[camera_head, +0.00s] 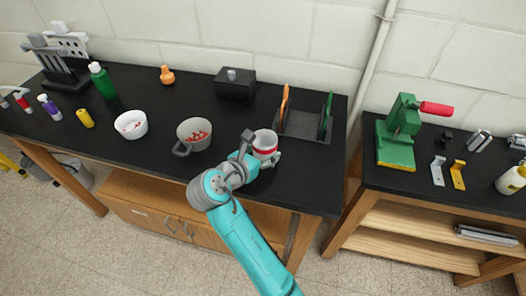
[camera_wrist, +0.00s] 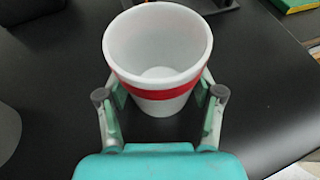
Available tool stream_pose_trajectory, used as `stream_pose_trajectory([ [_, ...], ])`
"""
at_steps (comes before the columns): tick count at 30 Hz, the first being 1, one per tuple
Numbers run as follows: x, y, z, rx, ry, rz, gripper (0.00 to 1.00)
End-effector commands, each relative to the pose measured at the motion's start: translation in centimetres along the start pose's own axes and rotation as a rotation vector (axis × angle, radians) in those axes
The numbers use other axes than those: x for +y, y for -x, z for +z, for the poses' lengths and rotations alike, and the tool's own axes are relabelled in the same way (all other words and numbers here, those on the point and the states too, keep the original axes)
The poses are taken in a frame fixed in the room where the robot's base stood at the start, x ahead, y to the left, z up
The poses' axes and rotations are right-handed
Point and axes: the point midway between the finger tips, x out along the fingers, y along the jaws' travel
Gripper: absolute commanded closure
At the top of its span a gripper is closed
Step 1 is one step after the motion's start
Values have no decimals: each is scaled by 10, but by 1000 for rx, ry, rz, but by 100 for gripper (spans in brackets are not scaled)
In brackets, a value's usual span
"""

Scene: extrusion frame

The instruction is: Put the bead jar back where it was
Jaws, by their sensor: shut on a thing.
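A white, tapered jar with a red band (camera_head: 265,143) is at the right part of the long black bench top, near its front edge. My gripper (camera_head: 262,156) is shut on it. In the wrist view, the jar (camera_wrist: 158,45) is upright, and its inside looks empty. A white bowl (camera_head: 131,124) with a few red pieces stands further left.
A dark divided tray (camera_head: 303,124) with orange and green tools stands just behind the jar. A black box (camera_head: 235,83) is at the back. Bottles, including a green one (camera_head: 103,82), stand at left. A second bench with a green press (camera_head: 400,135) is at right, across a gap.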

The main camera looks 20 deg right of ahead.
Motion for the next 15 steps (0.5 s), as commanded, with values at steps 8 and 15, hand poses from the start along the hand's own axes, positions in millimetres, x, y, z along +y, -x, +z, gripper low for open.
stream_pose_trajectory([
  [8,0,-1,-2,0,1,0,9],
  [15,0,-1,-2,0,1,0,9],
])
